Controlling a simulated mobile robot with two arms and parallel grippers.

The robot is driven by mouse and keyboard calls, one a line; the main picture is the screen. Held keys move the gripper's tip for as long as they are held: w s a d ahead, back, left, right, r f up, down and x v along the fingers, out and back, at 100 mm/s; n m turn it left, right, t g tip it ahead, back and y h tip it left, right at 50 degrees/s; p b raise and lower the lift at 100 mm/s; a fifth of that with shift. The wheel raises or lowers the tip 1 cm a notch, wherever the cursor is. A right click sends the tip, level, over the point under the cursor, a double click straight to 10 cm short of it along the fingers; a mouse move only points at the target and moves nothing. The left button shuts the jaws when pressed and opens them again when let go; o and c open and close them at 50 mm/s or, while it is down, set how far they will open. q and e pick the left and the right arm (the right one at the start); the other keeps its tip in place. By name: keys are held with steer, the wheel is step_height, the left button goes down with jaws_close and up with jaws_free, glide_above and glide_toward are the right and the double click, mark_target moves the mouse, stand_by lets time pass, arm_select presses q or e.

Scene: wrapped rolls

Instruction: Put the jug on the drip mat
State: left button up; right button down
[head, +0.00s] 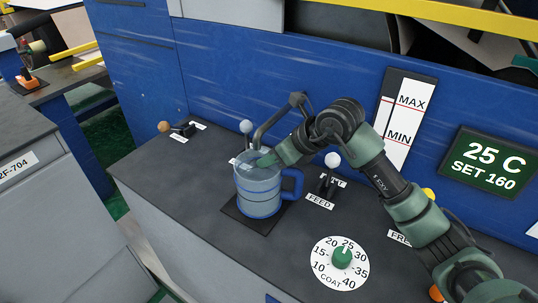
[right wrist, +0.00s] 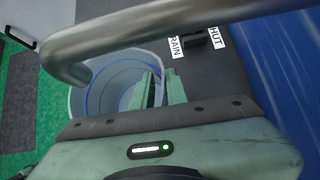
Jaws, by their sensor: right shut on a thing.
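The jug (head: 259,192) is a clear blue-tinted mug with blue bands and a blue handle on its right. It is upright over the dark square drip mat (head: 240,222), whose edges show around its base. I cannot tell whether the base touches the mat. My right gripper (head: 262,161) is shut on the jug's rim. In the right wrist view, the green fingers (right wrist: 158,88) straddle the wall of the jug (right wrist: 108,72). My left gripper is not in view.
A bent grey pipe (head: 272,122) arches over the jug, close to my right gripper. Ball-topped levers stand behind, including the FEED lever (head: 332,162). A white COAT dial (head: 341,262) lies in front to the right. The blue machine wall (head: 235,80) is behind.

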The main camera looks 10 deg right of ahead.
steer(key=shift+s, duration=0.1)
steer(key=c, duration=1.4)
jaws_free()
steer(key=shift+f, duration=0.1)
steer(key=shift+a, duration=0.1)
steer(key=b+v, duration=0.2)
steer(key=v, duration=1)
